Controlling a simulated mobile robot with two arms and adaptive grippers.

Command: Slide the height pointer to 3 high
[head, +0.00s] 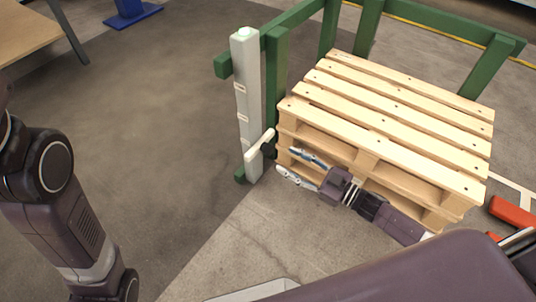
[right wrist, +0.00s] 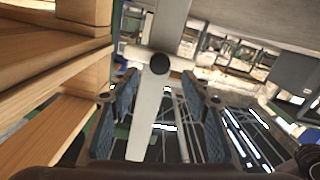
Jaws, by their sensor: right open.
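The pale height pointer (head: 259,145) sits low on the light grey post (head: 247,100), tilted, below the marks that I can make out. Its dark knob (head: 269,150) is on the side towards the pallets. In the right wrist view the pointer (right wrist: 147,110) and round dark knob (right wrist: 159,64) appear between my fingers. My right gripper (head: 287,160) is open, with its fingertips just right of and slightly below the knob, apparently not touching it. It also shows in the right wrist view (right wrist: 160,100). My left gripper is out of view. The mark labels are too small to read.
Stacked wooden pallets (head: 375,135) stand right of the post, close beside my right gripper. Green gantry rails (head: 277,80) run behind the post and pallets. A red object (head: 512,212) lies at the right. The floor left of the post is clear.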

